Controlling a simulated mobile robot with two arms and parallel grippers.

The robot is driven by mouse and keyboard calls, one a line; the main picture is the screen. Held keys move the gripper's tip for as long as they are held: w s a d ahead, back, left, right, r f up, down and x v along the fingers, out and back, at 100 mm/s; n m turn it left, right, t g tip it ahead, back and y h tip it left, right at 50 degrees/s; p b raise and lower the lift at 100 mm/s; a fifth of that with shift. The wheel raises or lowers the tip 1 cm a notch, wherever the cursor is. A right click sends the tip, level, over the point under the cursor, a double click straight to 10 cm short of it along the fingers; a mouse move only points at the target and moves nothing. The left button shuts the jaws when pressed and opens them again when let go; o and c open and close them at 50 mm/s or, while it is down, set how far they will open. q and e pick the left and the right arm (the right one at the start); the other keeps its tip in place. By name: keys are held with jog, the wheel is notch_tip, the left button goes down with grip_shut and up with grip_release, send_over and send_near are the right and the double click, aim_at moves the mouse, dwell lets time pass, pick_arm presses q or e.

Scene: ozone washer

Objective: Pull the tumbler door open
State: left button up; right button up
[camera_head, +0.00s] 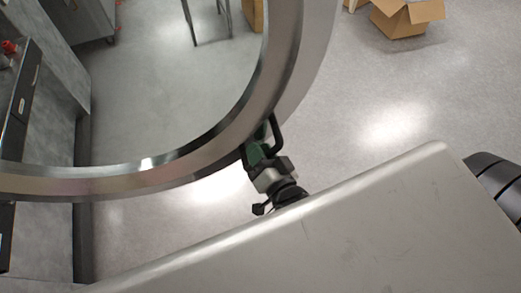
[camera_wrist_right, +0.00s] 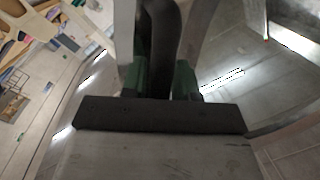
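The tumbler door (camera_head: 285,75) is a large round metal ring that fills the upper left of the head view. The floor shows through its middle. A black bar handle (camera_head: 277,130) sits at its lower right rim, and it also shows in the right wrist view (camera_wrist_right: 164,40). My right gripper (camera_head: 261,143) is at this handle. In the right wrist view its two green fingers (camera_wrist_right: 160,78) stand on either side of the black bar, close against it. The fingertips are partly hidden by the handle and the rim. My left gripper is in neither view.
A dark-edged counter or cabinet (camera_head: 50,90) stands at the left, with a small red item (camera_head: 9,47) on it. An open cardboard box (camera_head: 404,20) lies on the floor at the upper right. Pale floor (camera_head: 370,120) right of the door is clear.

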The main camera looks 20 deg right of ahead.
jog(key=shift+s+f, duration=0.1)
jog(key=shift+s+f+b, duration=0.1)
jog(key=shift+s+b, duration=0.2)
jog(key=shift+s, duration=0.05)
jog(key=s+b, duration=0.3)
jog(key=s, duration=0.7)
jog(key=shift+d+r, duration=0.2)
jog(key=shift+d, duration=0.15)
